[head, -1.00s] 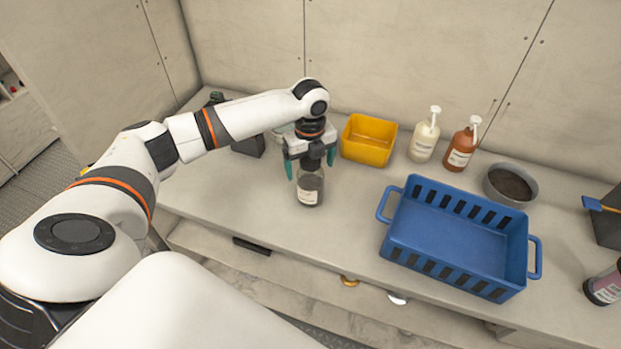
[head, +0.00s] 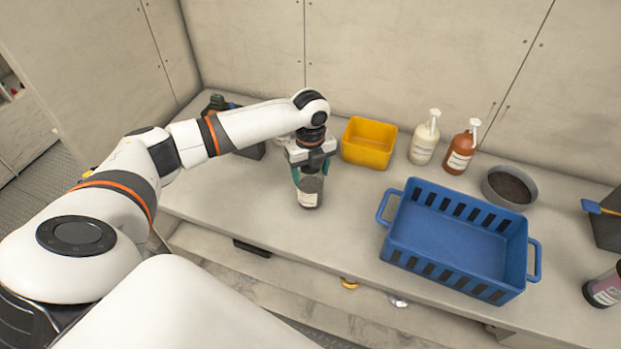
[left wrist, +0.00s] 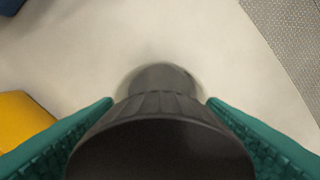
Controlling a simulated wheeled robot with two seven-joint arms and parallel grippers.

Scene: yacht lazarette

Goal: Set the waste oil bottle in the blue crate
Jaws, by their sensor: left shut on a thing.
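The waste oil bottle (head: 309,192), dark with a pale label, stands upright on the counter left of the crate. My left gripper (head: 310,176) points down over it, its green fingers shut on the bottle from both sides. In the left wrist view the bottle's black ribbed cap (left wrist: 160,130) fills the space between the green fingers. The blue crate (head: 455,240), with slotted walls and end handles, sits to the right on the counter and looks empty. My right gripper is not in view.
A yellow bin (head: 368,143) stands behind and right of the bottle. White (head: 424,142) and brown (head: 460,152) pump bottles and a grey bowl (head: 510,187) stand behind the crate. A dark bottle with a purple label (head: 604,288) is at the far right. Counter between bottle and crate is clear.

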